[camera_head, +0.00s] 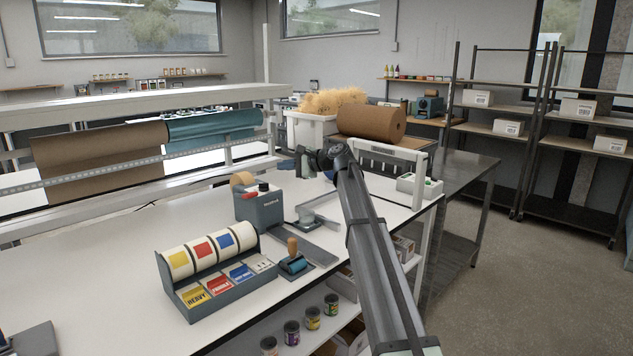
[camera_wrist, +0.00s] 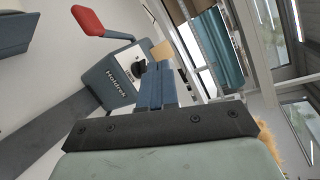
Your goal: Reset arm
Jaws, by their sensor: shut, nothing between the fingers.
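My gripper (camera_head: 302,161) is over the far part of the white workbench (camera_head: 140,240), behind and to the right of the grey tape dispenser (camera_head: 260,209) in the head view. In the wrist view the blue fingers of my gripper (camera_wrist: 158,72) are together, with nothing between them. My arm reaches up from the bottom right of the head view and bends left at its top. The dispenser (camera_wrist: 118,78), with its red lever (camera_wrist: 88,20), shows beyond the fingers in the wrist view. I cannot tell how high the fingers are above the bench.
A brown paper roll (camera_head: 371,121) and a white bin of straw-like filler (camera_head: 312,129) stand at the back. Several cans (camera_head: 312,318) sit on the lower shelf. The left bench is mostly clear.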

